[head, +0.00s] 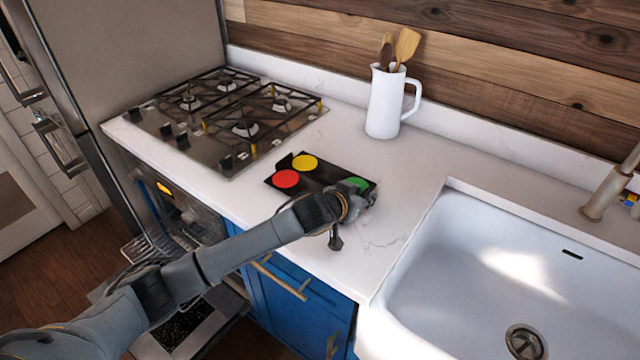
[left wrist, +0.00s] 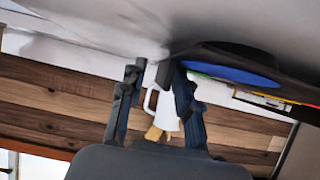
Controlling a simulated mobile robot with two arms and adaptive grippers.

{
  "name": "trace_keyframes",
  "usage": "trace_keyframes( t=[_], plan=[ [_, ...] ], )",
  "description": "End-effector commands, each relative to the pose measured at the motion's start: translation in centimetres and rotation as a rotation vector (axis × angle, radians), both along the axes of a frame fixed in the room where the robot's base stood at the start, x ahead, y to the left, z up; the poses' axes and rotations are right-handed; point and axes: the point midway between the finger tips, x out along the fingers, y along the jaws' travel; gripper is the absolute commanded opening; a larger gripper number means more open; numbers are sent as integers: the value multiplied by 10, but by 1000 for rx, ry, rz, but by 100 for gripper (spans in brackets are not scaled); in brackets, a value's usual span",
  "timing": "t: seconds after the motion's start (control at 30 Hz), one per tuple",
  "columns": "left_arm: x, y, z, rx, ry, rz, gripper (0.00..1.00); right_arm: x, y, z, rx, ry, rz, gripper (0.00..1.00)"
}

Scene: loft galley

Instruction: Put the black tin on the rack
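The black tin (head: 325,174) lies flat on the white counter, with red, yellow and green discs showing on it in the head view. In the left wrist view the tin (left wrist: 215,57) is at the upper right, with a blue disc showing. My left gripper (head: 353,215) is at the tin's near right end and hides part of it. Its fingers (left wrist: 150,72) are apart, with one close to the tin's edge; I cannot tell whether it touches. The wire rack (head: 148,246) shows at the oven opening, at the left below the counter. My right gripper is not in view.
The oven door (head: 190,322) hangs open below the rack, partly behind my left arm. A gas hob (head: 225,115) is behind and left of the tin. A white jug (head: 385,105) with wooden utensils stands behind. A white sink (head: 480,260) is at the right.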

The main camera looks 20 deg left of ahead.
Motion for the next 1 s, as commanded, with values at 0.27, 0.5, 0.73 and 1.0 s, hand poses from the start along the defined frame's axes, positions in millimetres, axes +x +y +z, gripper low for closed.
trace_keyframes(
  t=[0.27,0.5,0.73,1.0],
  plan=[
    [0,0,0,0,0,0,0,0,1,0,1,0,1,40],
    [0,0,1,0,-1,0,0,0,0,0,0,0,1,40],
    [0,0,8,-1,-3,0,0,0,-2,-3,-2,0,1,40],
    [-12,-8,48,-4,-6,-5,0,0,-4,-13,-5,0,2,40]
  ],
)
